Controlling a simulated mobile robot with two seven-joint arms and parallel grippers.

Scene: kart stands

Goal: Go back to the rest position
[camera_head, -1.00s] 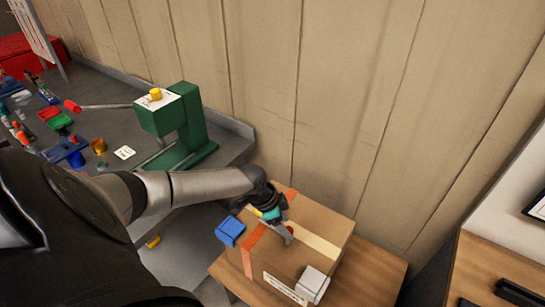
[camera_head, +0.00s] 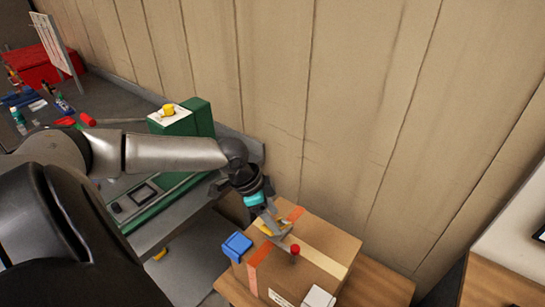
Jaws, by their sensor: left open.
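My left arm comes in from the left, and its left gripper (camera_head: 274,229) points down over the cardboard box (camera_head: 323,255). The gripper is open. A yellow piece (camera_head: 266,229) shows right by the fingers; I cannot tell whether it touches them. A red-topped piece (camera_head: 295,249) is on the box just right of the fingertips. A blue block (camera_head: 237,246) is at the box's left edge. My right gripper is not in view.
The box, with orange tape, stands on a wooden surface (camera_head: 375,285). A green machine (camera_head: 200,118) stands on the grey bench behind my arm, with a red case (camera_head: 32,68) farther left. A panelled wall rises close behind the box. A white block (camera_head: 318,297) is at the box's front.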

